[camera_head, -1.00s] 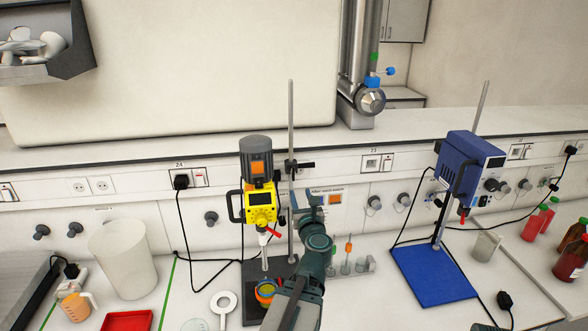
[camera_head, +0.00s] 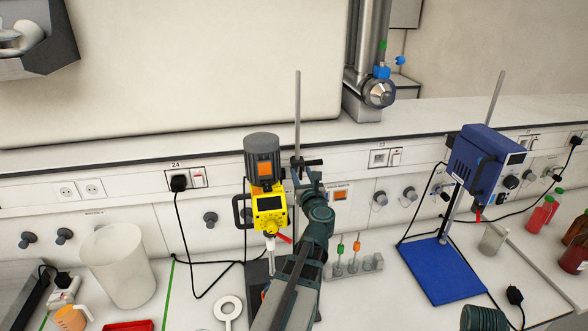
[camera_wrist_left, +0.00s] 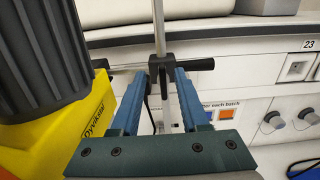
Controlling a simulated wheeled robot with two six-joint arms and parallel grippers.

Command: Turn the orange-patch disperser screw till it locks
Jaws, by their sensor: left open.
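The disperser (camera_head: 268,200) is yellow and grey with an orange patch (camera_head: 265,168) and hangs on an upright metal rod (camera_head: 297,110). Its black clamp screw (camera_head: 313,162) sticks out right of the rod; the screw's bar also shows in the left wrist view (camera_wrist_left: 200,64). My left gripper (camera_head: 306,180) is just below and in front of the clamp. In the left wrist view its blue fingers (camera_wrist_left: 172,72) are open, one on each side of the black clamp piece. Whether they touch it I cannot tell. The lower rod is hidden by my arm.
The disperser body (camera_wrist_left: 60,80) is close on the left of my gripper. A blue stirrer (camera_head: 480,165) on a blue base stands right. A small rack of tubes (camera_head: 355,262) is right of my arm. A white beaker (camera_head: 118,265) stands left.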

